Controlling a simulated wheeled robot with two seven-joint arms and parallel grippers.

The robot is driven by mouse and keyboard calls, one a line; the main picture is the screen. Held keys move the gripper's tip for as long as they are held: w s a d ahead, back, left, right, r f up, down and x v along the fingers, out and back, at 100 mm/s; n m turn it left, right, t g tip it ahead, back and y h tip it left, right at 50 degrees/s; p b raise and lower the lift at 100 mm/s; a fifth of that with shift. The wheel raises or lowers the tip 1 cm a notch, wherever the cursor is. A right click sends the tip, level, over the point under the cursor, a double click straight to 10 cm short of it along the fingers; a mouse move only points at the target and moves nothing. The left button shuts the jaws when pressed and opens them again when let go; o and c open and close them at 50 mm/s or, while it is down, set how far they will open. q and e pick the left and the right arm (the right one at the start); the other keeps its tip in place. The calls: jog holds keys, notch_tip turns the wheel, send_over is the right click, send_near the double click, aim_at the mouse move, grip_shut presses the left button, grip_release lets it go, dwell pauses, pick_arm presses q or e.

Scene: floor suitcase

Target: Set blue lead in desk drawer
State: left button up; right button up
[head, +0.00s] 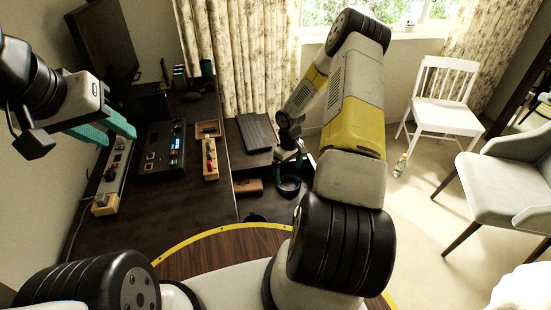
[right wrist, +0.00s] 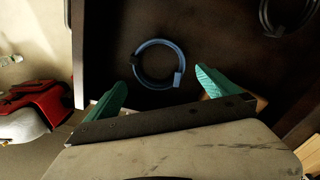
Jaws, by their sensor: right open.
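The blue lead (right wrist: 160,84) is a coiled ring with dark ties. In the right wrist view it lies on the dark floor of the open desk drawer (right wrist: 78,55). A dark ring in the drawer in the head view appears to be the same lead (head: 288,195). My right gripper (right wrist: 160,91) is open and empty; its teal fingers are apart, with the lead lying just beyond and between their tips, seemingly untouched. In the head view the right gripper (head: 288,158) is over the far part of the drawer. My left gripper (head: 118,130) is raised over the desk's left side; its jaw gap is unclear.
A black coil (right wrist: 285,28) lies near the lead. A brown block (head: 249,185) is at the drawer's left. Chairs stand on the right.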

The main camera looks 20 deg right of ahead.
jog(key=s+a+r+m+t+h, duration=0.15)
jog(key=s+r, duration=0.25)
jog(key=r, duration=1.3)
jog(key=s+a+r+m+t+y, duration=0.1)
jog(key=s+a+r, duration=0.2)
jog(key=r, duration=1.3)
jog(key=s+a+r+t+y, duration=0.1)
jog(key=s+a+r, duration=0.1)
jog(key=s+r, duration=0.2)
jog(key=s+a+r+m+t, duration=0.1)
jog(key=s+a+r, duration=0.2)
jog(key=s, duration=0.5)
jog(key=s+a+r+m+t+y, duration=0.1)
jog(key=s+a+r, duration=0.2)
jog(key=s+r, duration=0.2)
jog(key=shift+s+a+t+y, duration=0.25)
jog(key=shift+s+t+y, duration=0.1)
jog(key=shift+s, duration=0.2)
